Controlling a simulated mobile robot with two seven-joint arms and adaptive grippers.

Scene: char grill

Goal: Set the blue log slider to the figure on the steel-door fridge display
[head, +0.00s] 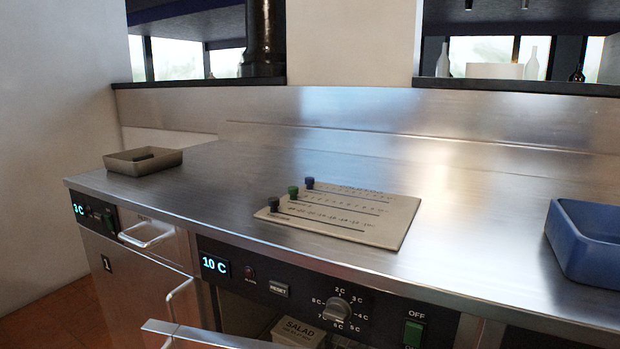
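A pale log board (345,215) lies on the steel counter with three slotted scales. The blue slider (310,182) is at the left end of the rear scale. A green slider (293,192) is at the left end of the middle scale, and a dark slider (274,204) at the left end of the front one. The left fridge display (80,210) seems to read 3 C, above a closed steel front marked 1. The middle fridge display (215,265) reads 10 C, above an open front. Neither gripper is in view.
A grey tray (118,164) holding a dark item stands at the counter's left. A blue bin (578,262) stands at the right. A dial (337,311) and reset button (279,290) are on the front panel. An open door edge (205,337) juts out below. Counter around the board is clear.

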